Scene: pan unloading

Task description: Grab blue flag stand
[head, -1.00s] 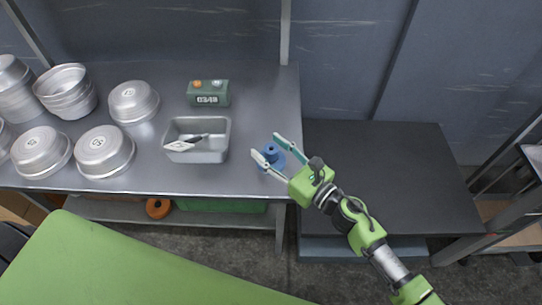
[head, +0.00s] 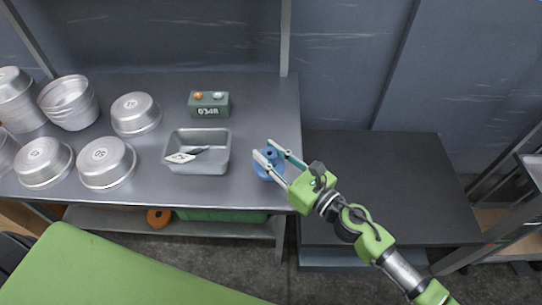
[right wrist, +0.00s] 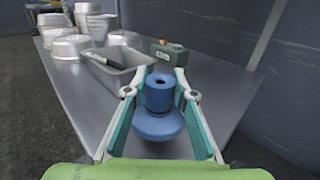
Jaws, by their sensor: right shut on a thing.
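The blue flag stand (head: 268,164) stands upright near the right edge of the steel table. In the right wrist view the blue flag stand (right wrist: 159,97) shows a round cup with a hole on top and a wider round base. My right gripper (head: 266,151) reaches in from the right and is shut on the stand, one finger on each side of it. In the right wrist view the fingers of my right gripper (right wrist: 157,88) flank the cup. The left gripper is not in view.
A grey tray (head: 226,160) with a tool in it stands left of the stand. A green box with a number display (head: 209,104) is behind it. Several metal pans (head: 106,163) fill the table's left side. A lower black table (head: 400,190) stands right, clear.

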